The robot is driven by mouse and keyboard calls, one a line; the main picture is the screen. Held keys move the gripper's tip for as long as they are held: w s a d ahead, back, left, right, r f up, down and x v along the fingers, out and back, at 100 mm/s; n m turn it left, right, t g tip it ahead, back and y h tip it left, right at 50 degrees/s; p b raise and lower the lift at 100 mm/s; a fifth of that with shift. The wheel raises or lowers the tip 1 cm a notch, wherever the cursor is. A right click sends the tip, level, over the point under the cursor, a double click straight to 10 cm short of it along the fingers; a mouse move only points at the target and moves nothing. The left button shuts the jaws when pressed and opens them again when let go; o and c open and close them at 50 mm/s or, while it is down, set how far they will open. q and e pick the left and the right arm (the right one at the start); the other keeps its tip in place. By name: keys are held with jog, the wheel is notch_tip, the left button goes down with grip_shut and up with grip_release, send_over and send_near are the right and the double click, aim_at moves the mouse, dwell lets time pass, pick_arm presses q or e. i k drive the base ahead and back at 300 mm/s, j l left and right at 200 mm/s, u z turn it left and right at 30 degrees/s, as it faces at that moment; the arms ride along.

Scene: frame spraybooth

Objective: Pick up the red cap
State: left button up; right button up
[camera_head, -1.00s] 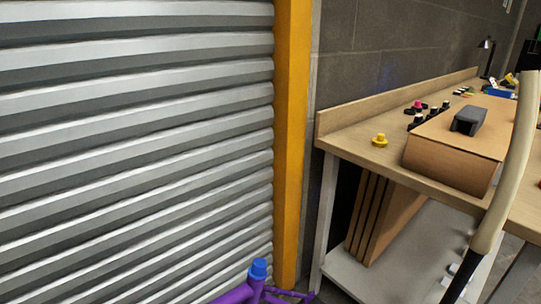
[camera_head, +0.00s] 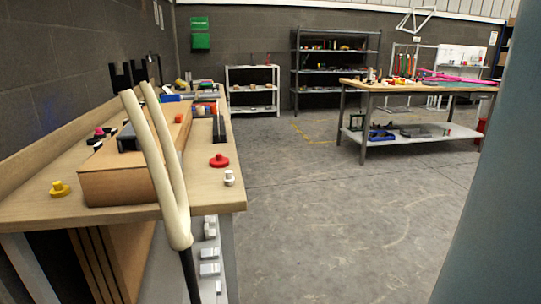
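A red cap (camera_head: 219,161), round with a wide flange and a raised knob, sits on the wooden workbench (camera_head: 215,190) near its right edge. A small white piece (camera_head: 229,178) stands just in front of it. A yellow cap (camera_head: 59,188) of similar shape sits at the left of the bench. Another small red object (camera_head: 178,118) shows farther back by the cardboard box; I cannot tell what it is. Neither of my grippers is in view.
A cream bicycle fork (camera_head: 163,165) rises in front of the bench, left of the red cap. A cardboard box (camera_head: 115,185) lies on the bench. Open grey floor (camera_head: 310,220) lies right of it. A second table (camera_head: 400,88) stands at the back. A grey-blue surface (camera_head: 500,200) blocks the right edge.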

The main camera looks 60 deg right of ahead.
aim_at(219, 161)
jog(key=z, duration=1.55)
jog(key=u, duration=2.35)
jog(key=z, duration=2.35)
